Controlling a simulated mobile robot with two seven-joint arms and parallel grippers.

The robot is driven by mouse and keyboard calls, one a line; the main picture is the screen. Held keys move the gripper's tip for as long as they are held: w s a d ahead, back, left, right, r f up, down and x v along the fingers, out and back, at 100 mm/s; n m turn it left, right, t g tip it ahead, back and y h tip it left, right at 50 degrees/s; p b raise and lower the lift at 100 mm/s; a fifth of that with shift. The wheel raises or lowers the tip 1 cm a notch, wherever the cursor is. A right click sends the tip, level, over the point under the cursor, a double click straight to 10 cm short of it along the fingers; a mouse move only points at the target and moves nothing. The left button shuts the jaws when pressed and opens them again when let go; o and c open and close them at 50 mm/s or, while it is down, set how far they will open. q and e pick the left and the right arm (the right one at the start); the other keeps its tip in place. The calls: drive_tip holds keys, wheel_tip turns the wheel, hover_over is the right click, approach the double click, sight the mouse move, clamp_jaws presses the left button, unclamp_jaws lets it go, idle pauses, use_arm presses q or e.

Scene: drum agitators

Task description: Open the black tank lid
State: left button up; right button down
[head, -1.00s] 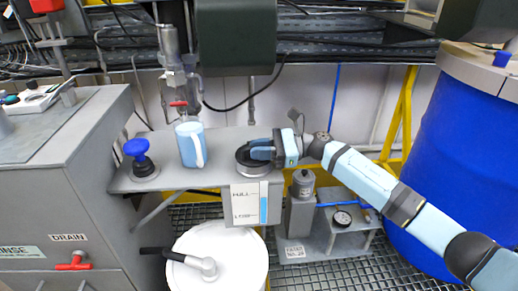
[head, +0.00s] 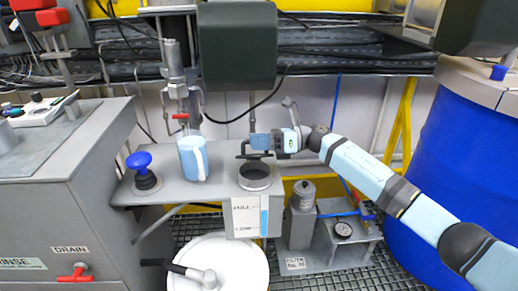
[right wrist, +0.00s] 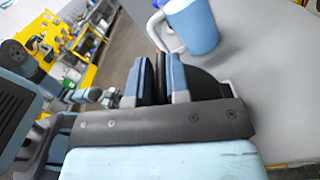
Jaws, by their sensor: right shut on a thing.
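The black tank lid (head: 244,152) is raised and tilted up on edge, just above and behind the round tank opening (head: 255,177) on the grey shelf. The opening's dark ring is uncovered. My right gripper (head: 261,142) is shut on the lid, its arm reaching in from the right. In the right wrist view, the gripper's blue fingers (right wrist: 154,80) are close together with the dark lid (right wrist: 208,88) between and beside them. My left gripper is in neither view.
A blue jug (head: 191,160) stands on the shelf (head: 215,190) left of the opening, near a blue knob (head: 139,161). A dark box (head: 237,45) hangs above. A white drum (head: 228,262) stands below and a blue drum (head: 440,165) at the right.

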drive_tip(key=shift+w+r+m, duration=0.55)
drive_tip(key=shift+w+m, duration=0.25)
drive_tip(key=shift+m, duration=0.2)
drive_tip(key=w+m, duration=0.2)
drive_tip(key=shift+r+m+p, duration=0.2)
drive_tip(key=shift+m+p, duration=0.1)
use_arm(q)
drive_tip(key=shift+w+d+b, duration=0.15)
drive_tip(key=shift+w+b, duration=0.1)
drive_tip(key=shift+b, duration=0.4)
use_arm(e)
drive_tip(key=w+m, duration=0.3)
drive_tip(key=shift+w+f, duration=0.15)
drive_tip(key=shift+w, duration=0.15)
